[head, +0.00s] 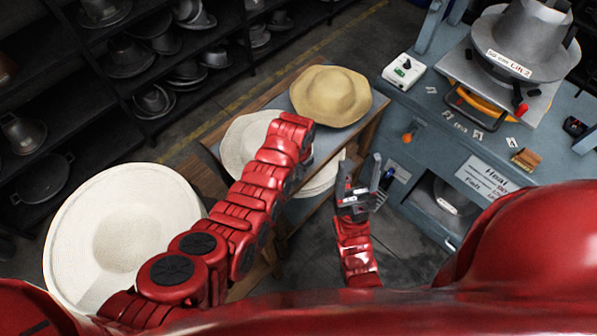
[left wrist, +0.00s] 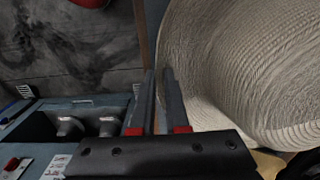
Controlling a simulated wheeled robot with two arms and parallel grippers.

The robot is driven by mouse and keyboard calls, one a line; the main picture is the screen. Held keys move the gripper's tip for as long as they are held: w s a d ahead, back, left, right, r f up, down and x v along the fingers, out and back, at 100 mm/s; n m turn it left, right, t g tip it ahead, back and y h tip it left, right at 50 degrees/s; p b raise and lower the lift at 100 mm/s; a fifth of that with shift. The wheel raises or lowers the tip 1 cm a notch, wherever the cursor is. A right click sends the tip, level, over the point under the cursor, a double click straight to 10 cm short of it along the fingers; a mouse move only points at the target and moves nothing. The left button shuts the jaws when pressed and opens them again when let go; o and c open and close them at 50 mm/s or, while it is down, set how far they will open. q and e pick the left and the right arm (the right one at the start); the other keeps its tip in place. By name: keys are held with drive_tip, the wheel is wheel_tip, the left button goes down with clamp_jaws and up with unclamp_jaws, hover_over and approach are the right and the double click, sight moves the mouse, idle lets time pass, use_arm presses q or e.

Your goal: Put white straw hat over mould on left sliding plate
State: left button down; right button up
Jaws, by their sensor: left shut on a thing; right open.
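A white straw hat (head: 240,145) lies on the small wooden table, partly hidden behind my left arm. Its woven brim also fills the right of the left wrist view (left wrist: 240,70). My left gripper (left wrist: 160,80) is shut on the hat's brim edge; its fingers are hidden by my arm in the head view. My right gripper (head: 364,172) is open and empty, just right of the table. A grey metal mould (head: 530,35) stands on a plate (head: 493,97) on the blue press at upper right.
A tan straw hat (head: 330,95) sits at the table's (head: 368,128) far end. Another large white hat (head: 70,235) is at the left. Dark shelves (head: 100,85) with metal moulds stand behind. The blue press bench (head: 425,135) carries a white switch box (head: 404,70) and small items.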

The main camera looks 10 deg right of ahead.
use_arm(q)
drive_tip(key=c, duration=0.9)
unclamp_jaws()
drive_tip(key=shift+f, duration=0.1)
drive_tip(key=shift+r, duration=0.25)
drive_tip(key=shift+w+r, duration=0.1)
drive_tip(key=shift+r, duration=0.1)
wheel_tip(320, 180, up, 12)
drive_tip(key=shift+f+p, duration=0.2)
drive_tip(key=shift+p, duration=0.2)
drive_tip(key=shift+f, duration=0.1)
